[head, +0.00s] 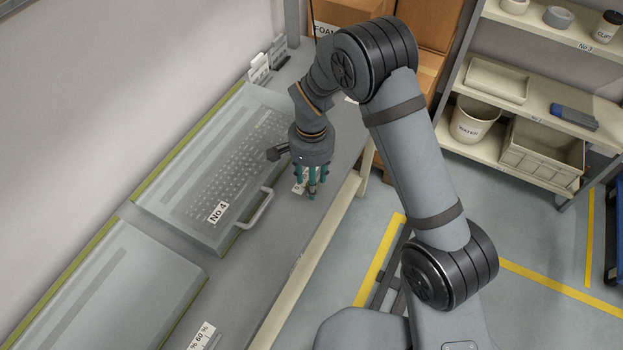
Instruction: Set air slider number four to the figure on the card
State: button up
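A grey unit with a clear cover (185,180) and a "No 4" label (218,212) lies on the bench. A keyboard-like grid shows through its cover, and a handle (258,210) is on its front edge. My gripper (311,196), with teal fingers, points down at the bench beside the unit's right front corner. A white label or card (299,187) is partly hidden behind it. The fingers look close together, but I cannot tell whether they are shut. The slider is not clearly visible. A white strip reading "60 %" (201,336) lies near the bottom edge.
A second covered unit (110,290) lies at lower left. The grey bench (240,275) has a bare front strip. Small upright cards (260,69) stand at its far end, too small to read. Cardboard boxes (430,22) and a shelf rack (485,135) stand behind.

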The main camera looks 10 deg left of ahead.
jog(key=shift+f, duration=0.3)
jog(key=shift+c, duration=0.3)
jog(key=c, duration=0.8)
grip_shut()
